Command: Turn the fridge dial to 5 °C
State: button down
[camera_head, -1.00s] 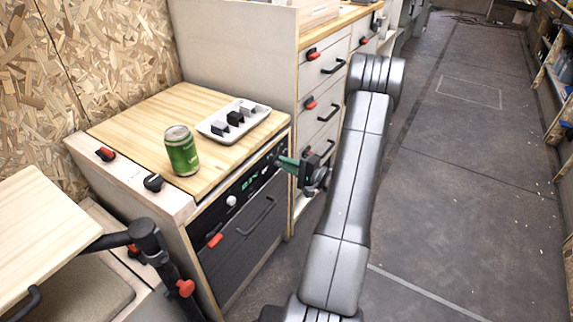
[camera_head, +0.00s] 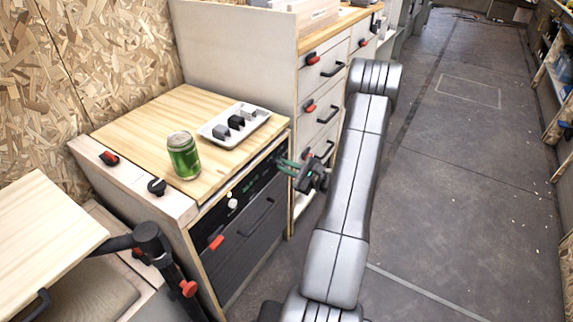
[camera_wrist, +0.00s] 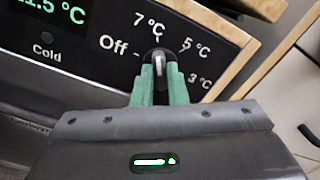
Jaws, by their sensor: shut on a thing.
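The fridge dial (camera_wrist: 158,57) is a small dark knob with a pale pointer on the black panel (camera_wrist: 88,60). The panel carries the marks Off, 7 °C, 5 °C (camera_wrist: 195,48) and 3 °C. My gripper (camera_wrist: 159,75) has its green fingers shut on the dial, one on each side. The pale pointer looks aimed upward, between the 7 °C and 5 °C marks; its exact setting is hard to tell. In the head view my gripper (camera_head: 284,163) meets the right end of the fridge (camera_head: 238,232) front and hides the dial.
A green display (camera_wrist: 37,6) reads "1.5 °C", cut off at its left. A green can (camera_head: 183,156) and a white tray (camera_head: 262,121) with small blocks stand on the wooden top. Drawers (camera_head: 322,88) with dark handles stand behind.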

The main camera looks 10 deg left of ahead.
jog(key=m+p, duration=0.2)
jog(key=m, duration=0.4)
jog(key=shift+p, duration=0.4)
jog(key=m+p, duration=0.2)
jog(key=m, duration=0.3)
jog(key=shift+m, duration=0.3)
jog(key=c, duration=1.4)
grip_release()
jog(key=shift+c, duration=0.2)
jog(key=shift+d, duration=0.15)
jog(key=p+v, duration=0.1)
jog(key=v, duration=1.2)
jog(key=shift+s+d+p, duration=0.15)
jog(key=shift+d+p, duration=0.15)
